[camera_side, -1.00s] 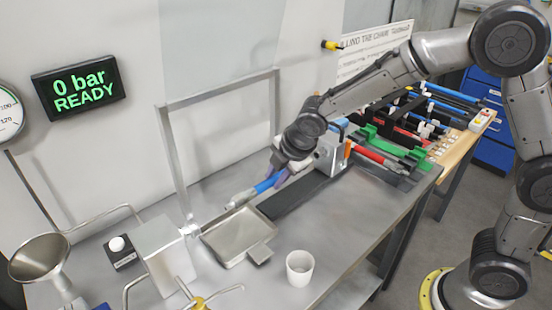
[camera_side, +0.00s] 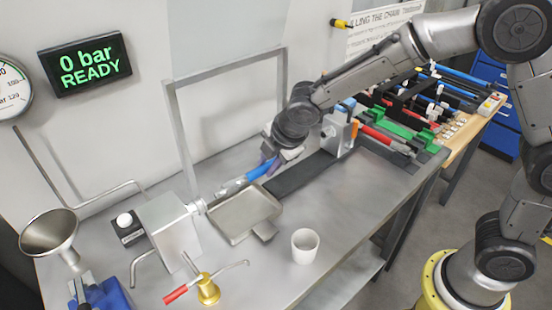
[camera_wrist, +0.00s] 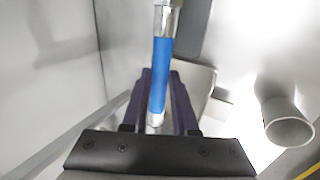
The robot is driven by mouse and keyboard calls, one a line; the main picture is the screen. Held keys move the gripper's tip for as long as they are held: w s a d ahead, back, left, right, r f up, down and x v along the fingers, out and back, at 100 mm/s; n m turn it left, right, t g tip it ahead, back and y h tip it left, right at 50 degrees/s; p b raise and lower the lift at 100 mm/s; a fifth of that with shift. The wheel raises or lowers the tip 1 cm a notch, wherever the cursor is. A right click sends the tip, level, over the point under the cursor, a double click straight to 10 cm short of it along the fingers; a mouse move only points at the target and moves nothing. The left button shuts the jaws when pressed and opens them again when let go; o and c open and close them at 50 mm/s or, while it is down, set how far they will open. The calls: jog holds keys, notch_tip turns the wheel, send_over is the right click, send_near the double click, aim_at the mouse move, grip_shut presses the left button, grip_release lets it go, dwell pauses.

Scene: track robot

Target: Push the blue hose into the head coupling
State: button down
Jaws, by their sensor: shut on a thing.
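My gripper (camera_side: 268,166) is shut on the blue hose (camera_side: 258,171), which also shows between the dark fingers in the wrist view (camera_wrist: 161,75). The hose lies slightly tilted above the bench, its silver end (camera_side: 228,188) pointing left and down. The head coupling (camera_side: 199,206) is a small metal fitting on the right side of the grey block (camera_side: 168,228). The silver end is very close to the coupling; I cannot tell whether they touch. In the wrist view the hose's far end runs out of the top edge, and the coupling is not clearly visible.
A shallow metal tray (camera_side: 240,222) lies just under the hose. A white cup (camera_side: 305,246) stands to its right. A metal frame (camera_side: 178,140) rises behind. A brass fitting with a red handle (camera_side: 207,289) stands in front. The display (camera_side: 86,63) reads 0 bar READY.

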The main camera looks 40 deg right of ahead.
aim_at(250, 176)
jog(key=shift+a, duration=0.75)
jog(key=shift+a, duration=1.7)
dwell(0.9)
jog(key=c, duration=0.6)
grip_release()
jog(key=v, duration=1.4)
